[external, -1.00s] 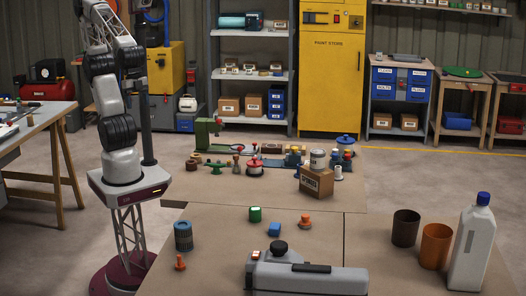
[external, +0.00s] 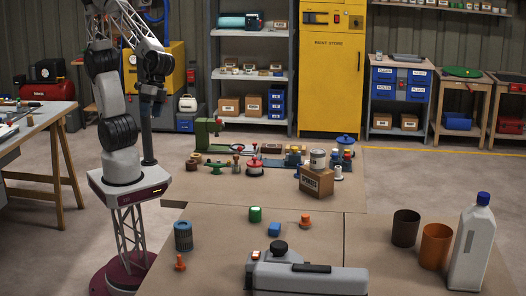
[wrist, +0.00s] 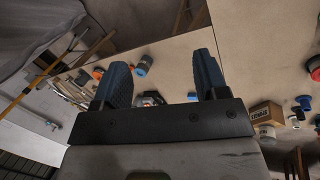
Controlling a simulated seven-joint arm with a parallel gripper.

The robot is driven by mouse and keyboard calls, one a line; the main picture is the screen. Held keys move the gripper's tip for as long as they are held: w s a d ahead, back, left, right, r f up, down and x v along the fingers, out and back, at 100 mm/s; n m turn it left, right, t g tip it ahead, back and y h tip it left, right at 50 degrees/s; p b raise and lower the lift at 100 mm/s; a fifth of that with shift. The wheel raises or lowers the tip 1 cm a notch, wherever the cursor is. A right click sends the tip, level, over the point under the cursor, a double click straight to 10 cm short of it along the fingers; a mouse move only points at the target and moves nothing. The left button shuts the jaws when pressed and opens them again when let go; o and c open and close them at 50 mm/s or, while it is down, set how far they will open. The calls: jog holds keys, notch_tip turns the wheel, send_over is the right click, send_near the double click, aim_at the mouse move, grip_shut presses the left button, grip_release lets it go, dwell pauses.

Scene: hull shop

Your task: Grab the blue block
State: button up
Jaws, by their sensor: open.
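The blue block (external: 274,229) is a small cube lying on the brown table top in the external view, between a green cylinder (external: 255,214) and an orange knobbed piece (external: 305,221). My gripper (external: 152,96) is high at the left, well away from the block and above the table. In the wrist view my gripper (wrist: 163,70) shows two dark blue fingers spread wide with nothing held between them.
A grey power tool (external: 308,278) lies at the front. A ribbed blue-grey cylinder (external: 183,236) stands left of the block. Two cups, dark (external: 405,228) and orange (external: 435,246), and a white bottle (external: 472,250) stand at the right. A cardboard box (external: 316,182) is behind.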

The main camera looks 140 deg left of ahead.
jog(key=w+a+f+n+h, duration=0.2)
jog(key=w+n, duration=0.1)
jog(key=w, duration=0.5)
jog(key=w+a+f+n+h, duration=0.1)
jog(key=w+f+n, duration=0.15)
jog(key=w, duration=0.55)
jog(key=n+t+h, duration=0.4)
jog(key=n+t, duration=0.4)
jog(key=n, duration=0.8)
send_near(274, 226)
jog(key=x, duration=0.3)
jog(key=shift+w+a+r+m, duration=0.1)
jog(key=shift+w+r+m, duration=0.1)
jog(key=shift+m, duration=0.05)
jog(key=shift+g, duration=0.3)
jog(key=shift+x, duration=1.25)
jog(key=shift+x, duration=2.65)
